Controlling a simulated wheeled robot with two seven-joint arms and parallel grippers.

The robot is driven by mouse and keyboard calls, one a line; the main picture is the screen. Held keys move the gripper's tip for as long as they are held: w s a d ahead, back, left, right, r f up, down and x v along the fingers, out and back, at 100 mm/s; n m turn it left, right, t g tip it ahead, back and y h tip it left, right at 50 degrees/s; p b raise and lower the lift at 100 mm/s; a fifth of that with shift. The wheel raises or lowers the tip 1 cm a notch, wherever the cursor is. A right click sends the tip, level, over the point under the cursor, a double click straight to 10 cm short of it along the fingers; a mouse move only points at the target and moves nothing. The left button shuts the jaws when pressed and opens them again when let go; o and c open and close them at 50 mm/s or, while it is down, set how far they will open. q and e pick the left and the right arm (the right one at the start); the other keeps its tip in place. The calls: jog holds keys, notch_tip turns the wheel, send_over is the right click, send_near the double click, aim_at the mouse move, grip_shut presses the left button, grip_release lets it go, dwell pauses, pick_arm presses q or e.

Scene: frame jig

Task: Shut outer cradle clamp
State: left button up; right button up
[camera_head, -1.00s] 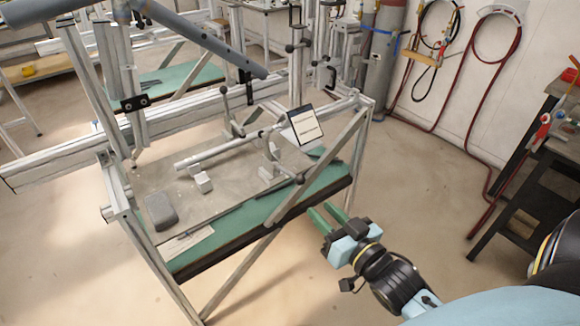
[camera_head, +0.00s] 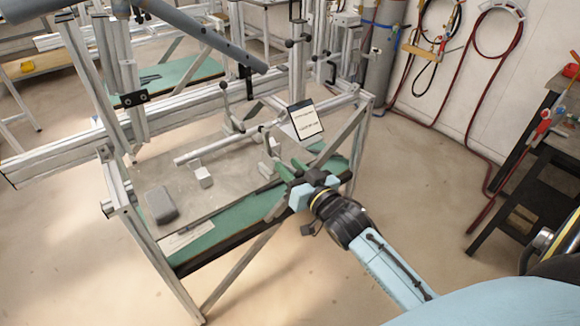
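A pale tube (camera_head: 215,150) lies in cradles across the grey bench plate (camera_head: 222,185). Another clamp (camera_head: 228,112), farther back, has a dark-tipped handle standing up. My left gripper is not in view.
A sign (camera_head: 306,119) stands just behind the outer clamp. A diagonal frame brace (camera_head: 345,135) runs beside my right gripper. A grey block (camera_head: 161,205) and a small light block (camera_head: 203,177) sit on the plate.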

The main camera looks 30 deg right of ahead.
jog(key=shift+w, duration=0.35)
jog(key=shift+c, duration=0.4)
grip_shut()
